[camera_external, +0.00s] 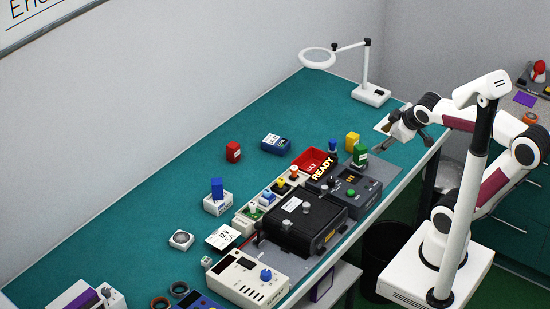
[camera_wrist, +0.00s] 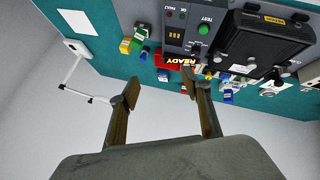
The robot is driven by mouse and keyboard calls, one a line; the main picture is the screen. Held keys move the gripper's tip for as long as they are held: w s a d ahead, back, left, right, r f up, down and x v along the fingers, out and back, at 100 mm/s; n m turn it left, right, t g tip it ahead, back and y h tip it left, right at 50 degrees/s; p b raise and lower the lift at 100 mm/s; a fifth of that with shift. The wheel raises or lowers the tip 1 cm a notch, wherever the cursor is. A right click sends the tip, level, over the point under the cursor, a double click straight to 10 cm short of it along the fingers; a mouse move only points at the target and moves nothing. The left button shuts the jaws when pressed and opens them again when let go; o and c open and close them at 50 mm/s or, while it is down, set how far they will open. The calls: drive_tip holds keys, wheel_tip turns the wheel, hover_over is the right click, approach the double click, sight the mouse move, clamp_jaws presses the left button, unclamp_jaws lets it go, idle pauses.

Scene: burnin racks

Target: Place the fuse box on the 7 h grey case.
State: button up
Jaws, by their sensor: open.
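My gripper (camera_external: 405,141) is in the air over the far right of the teal bench. In the wrist view my gripper (camera_wrist: 160,85) has its two fingers wide apart, with nothing between them. No label reading "fuse box" or "7 h" is legible. Small box-like items include a red box (camera_external: 233,152), a yellow block (camera_external: 352,141) and a green block (camera_external: 360,155). A pale grey case (camera_external: 217,204) with a blue block (camera_external: 217,188) on it stands at centre left. A blue case (camera_external: 276,144) has a white label. I cannot tell which is the named case.
A grey tester (camera_external: 352,192) with a READY sign, a black box (camera_external: 305,224) and a cream instrument (camera_external: 247,278) line the front edge. A red tray (camera_external: 313,158) is behind the tester. A magnifier lamp (camera_external: 371,94) stands at the back. The bench's back left is clear.

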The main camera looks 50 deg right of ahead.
drive_tip(key=s+a+f+m+g+y, duration=0.1)
drive_tip(key=s+a+f+m+y, duration=0.1)
drive_tip(key=s+a, duration=0.5)
drive_tip(key=shift+s+a+f+m+g+y, duration=0.2)
drive_tip(key=shift+s+f+m+g+y, duration=0.15)
drive_tip(key=shift+s+f+m, duration=0.35)
